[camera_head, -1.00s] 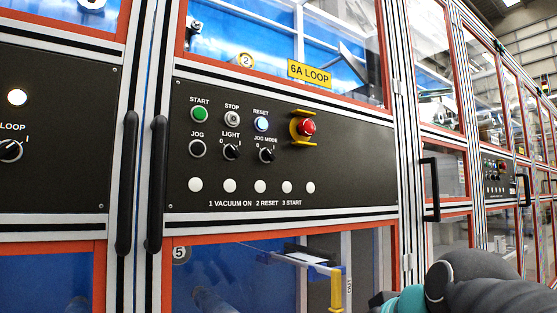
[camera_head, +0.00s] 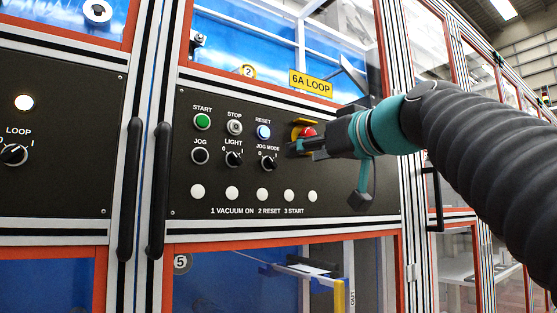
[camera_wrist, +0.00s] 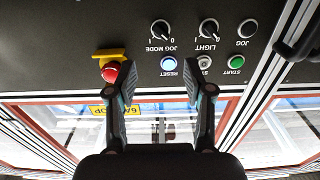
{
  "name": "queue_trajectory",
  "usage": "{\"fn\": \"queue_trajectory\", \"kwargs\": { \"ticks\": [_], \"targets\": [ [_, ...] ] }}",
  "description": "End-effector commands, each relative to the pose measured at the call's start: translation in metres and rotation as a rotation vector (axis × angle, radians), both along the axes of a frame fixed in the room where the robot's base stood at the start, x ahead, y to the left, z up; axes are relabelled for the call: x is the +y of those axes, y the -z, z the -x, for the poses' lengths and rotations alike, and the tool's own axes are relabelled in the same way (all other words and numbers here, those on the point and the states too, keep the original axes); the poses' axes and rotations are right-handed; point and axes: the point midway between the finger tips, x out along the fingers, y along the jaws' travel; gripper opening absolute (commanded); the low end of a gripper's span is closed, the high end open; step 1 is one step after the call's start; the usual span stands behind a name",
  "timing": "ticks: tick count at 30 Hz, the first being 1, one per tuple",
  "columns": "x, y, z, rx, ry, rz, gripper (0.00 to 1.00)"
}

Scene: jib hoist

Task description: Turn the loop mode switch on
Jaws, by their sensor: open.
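A black rotary switch labelled LOOP (camera_head: 14,154) sits on the black panel at the left edge of the head view, under a lit white lamp. On the middle panel is a similar black switch labelled JOG MODE (camera_head: 268,163), with marks 0 and I; it appears upside down in the wrist view (camera_wrist: 160,30). No label reading "loop mode" is legible. I cannot tell surely which mark either pointer faces.
The middle panel also carries a LIGHT switch (camera_head: 233,160), a green START button (camera_head: 202,121), a lit RESET button (camera_head: 264,132) and the red emergency stop (camera_head: 308,132). Vertical black door handles (camera_head: 158,190) stand out between the panels. A yellow 6A LOOP sign (camera_head: 311,83) hangs above.

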Motion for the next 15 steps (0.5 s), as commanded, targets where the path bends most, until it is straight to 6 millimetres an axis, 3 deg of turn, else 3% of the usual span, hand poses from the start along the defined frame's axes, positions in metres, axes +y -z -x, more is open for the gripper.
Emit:
{"fn": "queue_trajectory", "kwargs": {
  "ticks": [15],
  "targets": [
    [0.052,-0.001,-0.076,0.002,-0.001,0.0,0.52]
  ]
}}
